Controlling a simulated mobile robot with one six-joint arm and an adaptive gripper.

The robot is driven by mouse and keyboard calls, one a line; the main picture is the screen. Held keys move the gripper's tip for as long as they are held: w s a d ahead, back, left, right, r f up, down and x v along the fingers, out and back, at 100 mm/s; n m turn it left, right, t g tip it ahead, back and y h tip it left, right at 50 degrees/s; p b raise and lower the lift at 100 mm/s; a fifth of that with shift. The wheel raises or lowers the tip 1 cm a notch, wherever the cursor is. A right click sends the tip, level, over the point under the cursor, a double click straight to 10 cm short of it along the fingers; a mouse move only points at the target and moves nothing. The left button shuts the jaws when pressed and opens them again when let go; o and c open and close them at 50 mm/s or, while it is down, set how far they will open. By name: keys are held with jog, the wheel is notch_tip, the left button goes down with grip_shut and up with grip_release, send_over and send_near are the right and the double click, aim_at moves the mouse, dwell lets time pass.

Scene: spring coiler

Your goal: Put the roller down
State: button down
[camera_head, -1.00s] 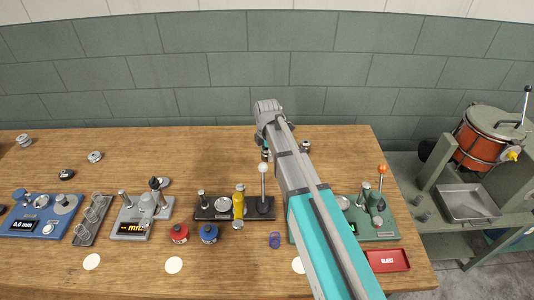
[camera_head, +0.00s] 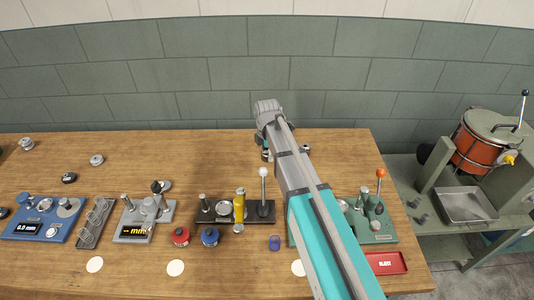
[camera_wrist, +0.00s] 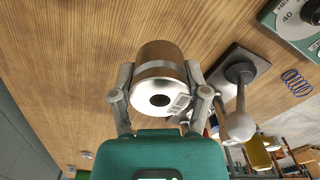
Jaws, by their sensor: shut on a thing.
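The roller (camera_wrist: 160,75) shows in the wrist view as a brownish metal cylinder with a pale end face, a dark centre hole and a small printed label. My gripper (camera_wrist: 160,92) is shut on it, one finger on each side. The wooden bench (camera_wrist: 75,75) lies behind it; I cannot tell whether the roller touches the bench. In the head view my gripper (camera_head: 266,152) is over the back part of the bench, behind the white-knobbed lever (camera_head: 263,172). My wrist and forearm hide most of the roller there.
Metal spools (camera_head: 96,160) stand at the back left. Bare wood lies left of my gripper.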

jog(key=s+d+r+p, duration=0.1)
jog(key=d, duration=1.2)
jog(key=d+r+m+p, duration=0.1)
jog(key=d+r+p, duration=0.1)
jog(key=d, duration=1.1)
jog(key=shift+s+r, duration=0.15)
jog(key=shift+s, duration=0.25)
jog(key=w+f+b, duration=0.3)
jog(key=w, duration=0.1)
jog(key=w+d+f+b, duration=0.1)
jog(key=w+f+b, duration=0.1)
jog(key=w+f, duration=0.1)
jog(key=w+d+f+b, duration=0.1)
jog(key=w+f+b, duration=0.2)
jog(key=w, duration=0.3)
jog(key=shift+b, duration=0.35)
jog(key=shift+f, duration=0.1)
